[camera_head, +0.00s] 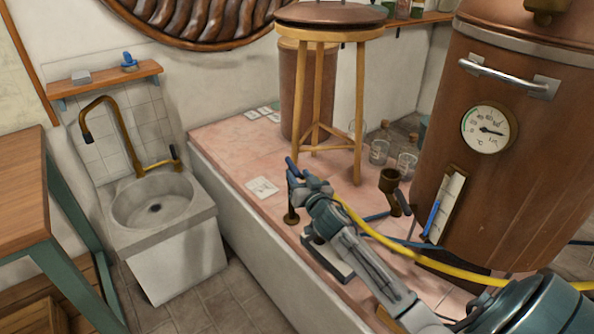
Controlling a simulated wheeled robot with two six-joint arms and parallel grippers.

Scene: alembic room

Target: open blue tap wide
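A blue tap handle (291,166) stands up at the near edge of the pink tiled ledge. A dark brass stem and round foot (291,216) show below it, partly hidden by my gripper. My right gripper (299,179) reaches in from the lower right, with its fingertips at or very close to the blue handle. I cannot tell whether the fingers touch it or how far apart they are. My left gripper is not in view.
A wooden stool (316,90) stands behind the gripper on the tiled ledge (230,148). A copper boiler (490,200) with a gauge fills the right. A sink (150,205) with a brass faucet stands left, beyond the ledge's edge.

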